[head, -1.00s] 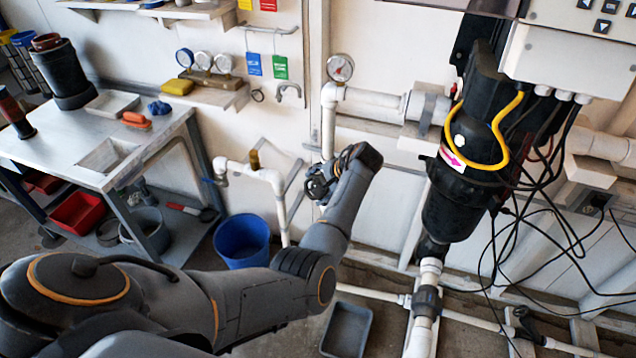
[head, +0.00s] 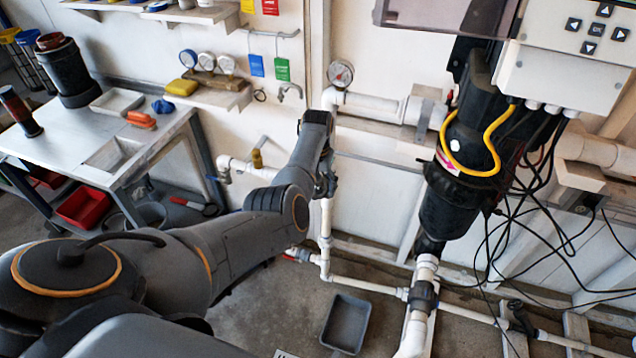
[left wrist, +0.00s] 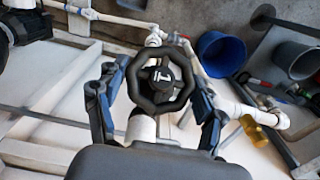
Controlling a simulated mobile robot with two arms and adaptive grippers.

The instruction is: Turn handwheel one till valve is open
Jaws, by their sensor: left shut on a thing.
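Handwheel one (left wrist: 162,78) is a dark, lobed wheel with a "1"-like mark on its hub, in the middle of the left wrist view. It sits on a white pipe (left wrist: 141,127). My left gripper (head: 325,180) has one finger on each side of the wheel and is shut on its rim. In the head view my arm and wrist hide most of the wheel. The valve's inner state does not show. My right gripper is in neither view.
A black reactor housing (head: 452,205) with loose cables stands right of my left arm. A pressure gauge (head: 340,73) sits above the wrist. A workbench (head: 60,140) is at left. A grey tray (head: 345,323) lies on the floor. A blue bucket (left wrist: 221,54) stands near the pipes.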

